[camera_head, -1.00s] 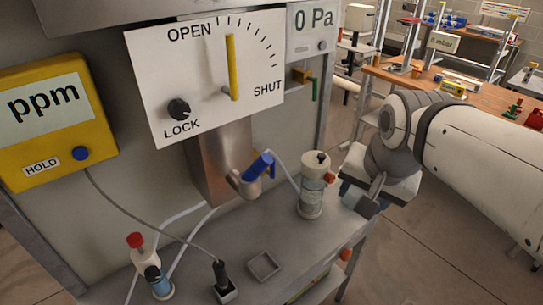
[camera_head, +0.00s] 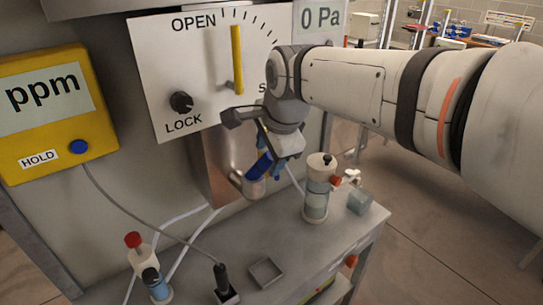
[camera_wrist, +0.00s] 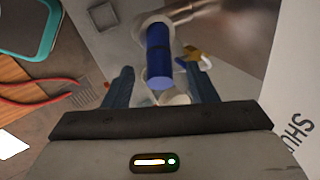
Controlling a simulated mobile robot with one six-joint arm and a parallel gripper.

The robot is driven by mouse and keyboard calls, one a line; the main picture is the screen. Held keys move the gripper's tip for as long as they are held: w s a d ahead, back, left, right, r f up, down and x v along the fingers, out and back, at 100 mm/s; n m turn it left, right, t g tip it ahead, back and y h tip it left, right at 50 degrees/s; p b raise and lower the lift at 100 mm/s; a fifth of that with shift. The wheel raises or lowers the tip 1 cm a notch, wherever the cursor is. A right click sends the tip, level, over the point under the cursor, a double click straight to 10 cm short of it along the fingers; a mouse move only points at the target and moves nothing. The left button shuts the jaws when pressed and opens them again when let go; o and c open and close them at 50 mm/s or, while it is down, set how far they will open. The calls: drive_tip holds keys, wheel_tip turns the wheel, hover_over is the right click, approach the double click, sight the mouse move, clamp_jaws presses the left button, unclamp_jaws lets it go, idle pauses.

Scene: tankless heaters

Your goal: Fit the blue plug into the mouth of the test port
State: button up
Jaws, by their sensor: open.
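The blue plug (camera_head: 257,166) is a short, tilted cylinder at the grey, cup-like test port (camera_head: 250,187) at the foot of the copper-coloured duct. I cannot tell whether it sits in the mouth or only leans on it. My gripper (camera_head: 274,150) is just above and to the right of the plug, pointing down. In the wrist view my gripper (camera_wrist: 160,85) is open, one finger on each side of the blue plug (camera_wrist: 159,55), with visible gaps to both. The port's mouth is mostly hidden.
The white dial panel (camera_head: 205,75) with a yellow lever (camera_head: 237,60) stands close behind my arm. A white bottle (camera_head: 317,190) stands on the grey shelf (camera_head: 300,240) right of the port. A small square tray (camera_head: 266,272) and a black-handled item (camera_head: 222,280) are in front.

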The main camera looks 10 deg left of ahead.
drive_tip(key=x, duration=0.2)
drive_tip(key=shift+w+a+f, duration=0.1)
drive_tip(key=shift+f, duration=0.15)
clamp_jaws()
idle(0.4)
